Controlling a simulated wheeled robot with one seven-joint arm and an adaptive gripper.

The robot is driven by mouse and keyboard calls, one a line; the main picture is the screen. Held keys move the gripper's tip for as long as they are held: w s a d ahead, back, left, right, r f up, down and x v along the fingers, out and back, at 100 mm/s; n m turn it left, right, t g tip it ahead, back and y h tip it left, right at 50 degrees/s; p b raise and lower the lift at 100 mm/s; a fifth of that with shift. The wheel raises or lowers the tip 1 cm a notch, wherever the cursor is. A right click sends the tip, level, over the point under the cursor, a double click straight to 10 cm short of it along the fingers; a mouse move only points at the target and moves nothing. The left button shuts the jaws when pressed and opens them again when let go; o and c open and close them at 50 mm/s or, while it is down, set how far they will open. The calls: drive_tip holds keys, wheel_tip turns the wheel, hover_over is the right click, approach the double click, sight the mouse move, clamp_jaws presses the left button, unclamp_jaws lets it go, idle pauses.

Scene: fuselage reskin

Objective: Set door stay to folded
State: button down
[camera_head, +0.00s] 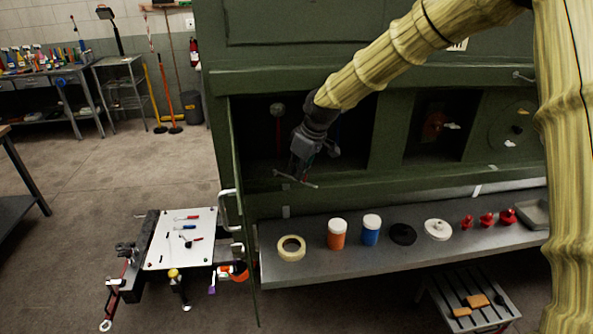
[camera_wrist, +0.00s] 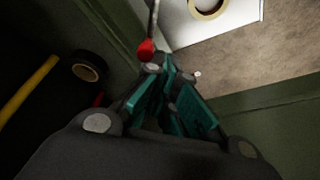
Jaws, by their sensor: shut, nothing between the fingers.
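My gripper (camera_head: 302,172) is in front of the open left compartment of the green fuselage, pointing down. Its teal-lined fingers (camera_wrist: 165,85) are together and empty in the wrist view. A thin metal rod, seemingly the door stay (camera_head: 296,180), lies by the fingertips in the head view. In the wrist view a thin rod with a red knob (camera_wrist: 146,49) ends just beyond the fingertips; whether they touch, I cannot tell. The open green door (camera_head: 240,180) stands nearly edge-on at the left, with a pale handle (camera_head: 230,210). The rod's attachment points are not clear.
A grey shelf (camera_head: 375,266) below the compartment bears a tape roll (camera_head: 291,248), an orange jar (camera_head: 337,234), a blue jar (camera_head: 371,230) and several red knobs. A white-topped tool cart (camera_head: 180,252) stands left of the door. Open floor lies farther left.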

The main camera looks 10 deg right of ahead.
drive_tip(key=shift+w+d+n, duration=0.45)
drive_tip(key=shift+n, duration=0.25)
drive_tip(key=shift+r, duration=0.1)
drive_tip(key=v, duration=1.2)
drive_tip(key=shift+w+d, duration=0.2)
